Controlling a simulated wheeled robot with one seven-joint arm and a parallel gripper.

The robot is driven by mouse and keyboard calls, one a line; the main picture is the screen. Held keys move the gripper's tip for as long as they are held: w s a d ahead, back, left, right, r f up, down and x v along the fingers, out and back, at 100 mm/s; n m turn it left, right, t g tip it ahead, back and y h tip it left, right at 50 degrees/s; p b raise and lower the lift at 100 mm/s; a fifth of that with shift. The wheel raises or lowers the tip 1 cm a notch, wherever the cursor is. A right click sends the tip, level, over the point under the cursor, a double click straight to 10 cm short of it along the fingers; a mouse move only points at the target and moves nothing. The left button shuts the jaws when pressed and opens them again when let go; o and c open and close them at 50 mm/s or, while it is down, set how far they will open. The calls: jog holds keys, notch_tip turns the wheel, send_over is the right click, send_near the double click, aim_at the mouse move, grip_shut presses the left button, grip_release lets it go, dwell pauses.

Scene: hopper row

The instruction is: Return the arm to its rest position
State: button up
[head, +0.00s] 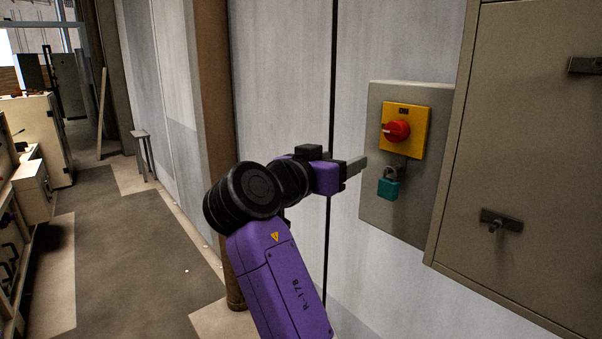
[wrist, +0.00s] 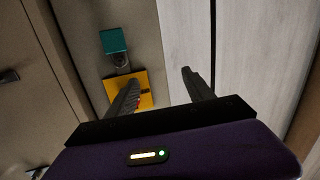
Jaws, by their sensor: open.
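My purple arm reaches out to the right in the head view, and my gripper (head: 357,164) is at the left edge of the grey switch panel (head: 384,225). In the wrist view the two dark fingers of my gripper (wrist: 162,92) stand apart with nothing between them. A red rotary knob (head: 396,130) on a yellow plate (head: 421,133) is on the panel. A teal padlock (head: 388,188) hangs just below the plate. In the wrist view the padlock (wrist: 113,41) is beyond the yellow plate (wrist: 146,97), and one finger partly hides the plate.
A beige cabinet (head: 520,140) with latches stands right of the panel. A brown post (head: 214,100) is behind my arm, with pale wall panels around it. A stool (head: 142,145) stands further back. Equipment (head: 40,125) lines the left side. The floor (head: 125,250) between is clear.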

jog(key=a+f+n+t+y, duration=0.5)
jog(key=a+f+n+y, duration=0.15)
jog(key=f, duration=0.25)
jog(key=s+d+f+n+y, duration=0.1)
jog(key=s+f+n+y, duration=0.3)
jog(key=s+f+y, duration=0.55)
jog(key=s+d+f+m+g+h, duration=0.1)
jog(key=s+d+f, duration=0.4)
jog(key=s, duration=1)
jog(key=s+d+f+m+g+h, duration=0.1)
jog(key=s+d+f, duration=0.4)
jog(key=s, duration=0.9)
jog(key=s+d+f+m+g+h, duration=0.1)
jog(key=s+d+f+h, duration=0.2)
jog(key=s, duration=1.2)
jog(key=shift+s+d+f+g, duration=0.3)
jog(key=shift+d+f, duration=0.6)
jog(key=shift+d, duration=0.3)
jog(key=shift+m, duration=0.25)
